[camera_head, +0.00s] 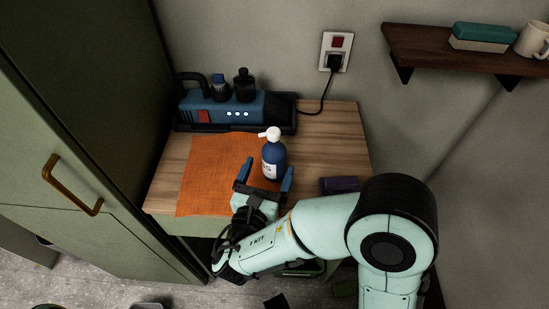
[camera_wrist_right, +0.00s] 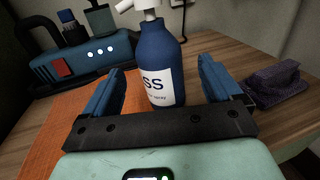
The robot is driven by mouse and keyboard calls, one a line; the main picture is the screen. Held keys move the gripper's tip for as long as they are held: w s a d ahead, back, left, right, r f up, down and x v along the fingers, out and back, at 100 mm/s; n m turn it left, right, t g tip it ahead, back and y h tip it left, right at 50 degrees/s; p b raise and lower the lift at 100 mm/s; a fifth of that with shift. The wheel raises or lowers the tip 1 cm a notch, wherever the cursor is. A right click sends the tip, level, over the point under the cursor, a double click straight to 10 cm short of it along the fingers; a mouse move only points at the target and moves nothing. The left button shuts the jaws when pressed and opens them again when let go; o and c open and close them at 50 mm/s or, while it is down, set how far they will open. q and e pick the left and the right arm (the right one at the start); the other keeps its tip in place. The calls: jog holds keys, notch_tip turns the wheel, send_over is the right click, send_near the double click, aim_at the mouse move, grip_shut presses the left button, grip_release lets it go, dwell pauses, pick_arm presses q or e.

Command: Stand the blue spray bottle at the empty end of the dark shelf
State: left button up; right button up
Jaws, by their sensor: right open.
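The blue spray bottle (camera_head: 273,160) has a white pump head and a white label. It stands upright on the wooden bench top, at the right edge of the orange cloth. My right gripper (camera_head: 265,176) is open, with its two blue fingers on either side of the bottle's near side. In the right wrist view the bottle (camera_wrist_right: 159,60) stands between and just beyond the open fingers (camera_wrist_right: 162,85); I cannot tell whether they touch it. The dark shelf (camera_head: 420,47) is on the wall at upper right, with its left end bare. My left gripper is not in view.
A teal-and-white box (camera_head: 484,36) and a white mug (camera_head: 533,40) occupy the shelf's right part. A blue machine (camera_head: 222,106) with dark bottles stands at the bench's back. A green cabinet (camera_head: 75,130) borders the left.

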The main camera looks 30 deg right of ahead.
aim_at(276, 149)
jog(key=x, duration=0.5)
jog(key=b+x, duration=0.1)
jog(key=x, duration=0.1)
jog(key=shift+w+d+f, duration=0.2)
jog(key=shift+f, duration=0.2)
jog(key=c, duration=1.2)
jog(key=shift+c, duration=1)
jog(key=shift+r, duration=0.15)
